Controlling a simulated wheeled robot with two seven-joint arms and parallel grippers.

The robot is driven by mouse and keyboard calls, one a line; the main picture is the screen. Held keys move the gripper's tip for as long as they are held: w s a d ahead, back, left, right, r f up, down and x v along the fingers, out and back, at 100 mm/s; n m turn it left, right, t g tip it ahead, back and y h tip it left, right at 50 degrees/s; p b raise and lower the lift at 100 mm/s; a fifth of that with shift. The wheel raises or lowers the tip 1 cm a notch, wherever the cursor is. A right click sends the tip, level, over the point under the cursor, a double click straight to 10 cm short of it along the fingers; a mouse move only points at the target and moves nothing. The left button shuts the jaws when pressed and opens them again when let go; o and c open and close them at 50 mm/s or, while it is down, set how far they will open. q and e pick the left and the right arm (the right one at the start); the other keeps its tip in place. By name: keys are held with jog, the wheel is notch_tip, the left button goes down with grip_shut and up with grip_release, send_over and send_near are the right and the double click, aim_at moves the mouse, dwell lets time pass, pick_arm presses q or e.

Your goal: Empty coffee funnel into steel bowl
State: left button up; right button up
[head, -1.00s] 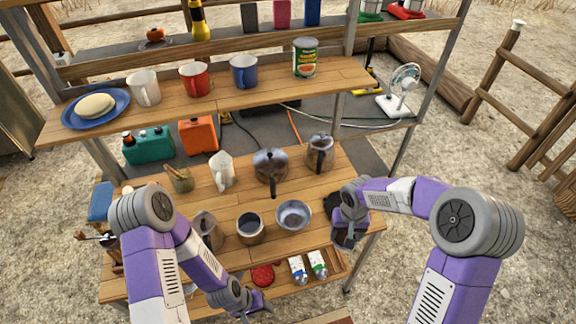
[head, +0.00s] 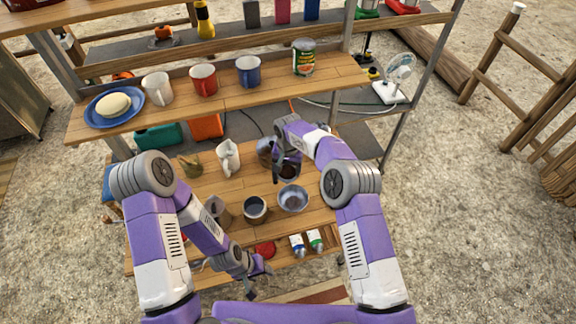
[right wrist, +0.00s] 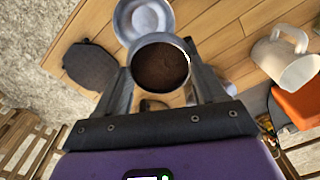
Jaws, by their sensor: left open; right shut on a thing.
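My right gripper (head: 284,166) is shut on the coffee funnel (head: 289,170), a round cup. In the right wrist view the funnel (right wrist: 160,64) sits between the two fingers, and I see dark brown coffee inside it. In the head view it is above the worktop, behind the steel bowl. The steel bowl (head: 292,191) stands on the lower wooden shelf; it also shows in the right wrist view (right wrist: 128,12), just beyond the funnel and partly hidden by it. My left gripper (head: 259,281) is open and empty, low in front of the shelf.
A metal mug (head: 255,209) and a grey canister (head: 217,209) stand left of the bowl. A white pitcher (head: 228,158) stands behind them. A kettle (head: 264,146) is partly hidden by my right arm. Mugs stand on the upper shelf.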

aim_at(289, 176)
jog(key=shift+s+d+f+t+y+b, duration=0.25)
jog(key=shift+f+t+y+b, duration=0.3)
jog(key=shift+b, duration=0.5)
jog(key=t+y+b, duration=0.1)
jog(key=b, duration=0.1)
jog(key=f+t+y+b, duration=0.1)
jog(key=b, duration=0.2)
jog(key=d+t+y+b, duration=0.1)
jog(key=b, duration=0.1)
jog(key=shift+s+f+y, duration=0.3)
jog(key=shift+s+y, duration=0.05)
jog(key=s+d+f+t+y+b, duration=0.1)
jog(key=t+y+b, duration=0.5)
jog(key=b, duration=0.7)
jog(key=s+d+f+t+y+b, duration=0.2)
jog(key=f+t+y+b, duration=0.2)
jog(key=b, duration=0.9)
jog(key=shift+d+f+t+y+b, duration=0.15)
jog(key=shift+f+t+y+b, duration=0.25)
jog(key=shift+t+y, duration=0.7)
jog(key=shift+g, duration=0.25)
dwell(1.9)
